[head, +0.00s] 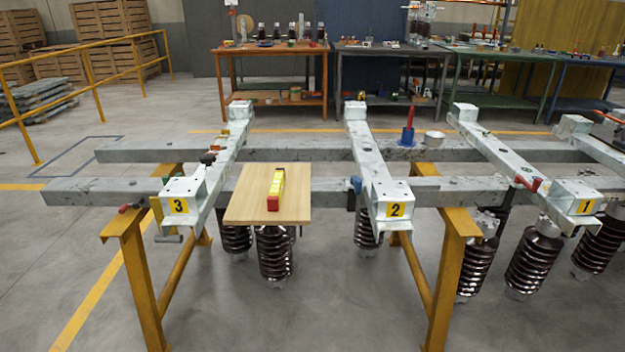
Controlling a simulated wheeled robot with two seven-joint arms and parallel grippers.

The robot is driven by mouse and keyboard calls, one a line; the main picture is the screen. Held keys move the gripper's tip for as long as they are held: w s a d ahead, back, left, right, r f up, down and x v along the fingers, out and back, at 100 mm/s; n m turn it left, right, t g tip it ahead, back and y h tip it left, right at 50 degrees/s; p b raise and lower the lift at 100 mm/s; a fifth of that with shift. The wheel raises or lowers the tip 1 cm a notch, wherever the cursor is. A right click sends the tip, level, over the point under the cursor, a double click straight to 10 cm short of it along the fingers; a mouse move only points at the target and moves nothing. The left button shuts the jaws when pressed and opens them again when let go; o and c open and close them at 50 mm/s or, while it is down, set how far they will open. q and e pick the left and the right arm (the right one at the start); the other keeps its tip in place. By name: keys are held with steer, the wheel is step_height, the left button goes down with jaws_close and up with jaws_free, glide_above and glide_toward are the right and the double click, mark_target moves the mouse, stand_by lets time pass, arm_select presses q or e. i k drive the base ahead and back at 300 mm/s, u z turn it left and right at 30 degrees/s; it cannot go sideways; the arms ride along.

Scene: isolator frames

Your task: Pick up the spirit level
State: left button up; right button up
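The spirit level (276,186) is a short yellow bar with a red end facing me. It lies lengthwise, pointing away from me, on a light wooden board (245,205). The board rests across the grey beams between the brackets marked 3 and 2. Nothing touches the level except the board under it. Neither of my grippers shows in the head view.
Grey steel brackets marked 3 (180,200), 2 (393,205) and 1 (574,200) stand on the beams on yellow trestles (440,290). Brown insulators (276,255) hang below. A blue and red tool (408,134) and a grey cup (434,139) stand on the rear beam.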

mark_target(273, 199)
steer(key=u, duration=0.05)
steer(key=i, duration=0.9)
steer(key=u, duration=0.55)
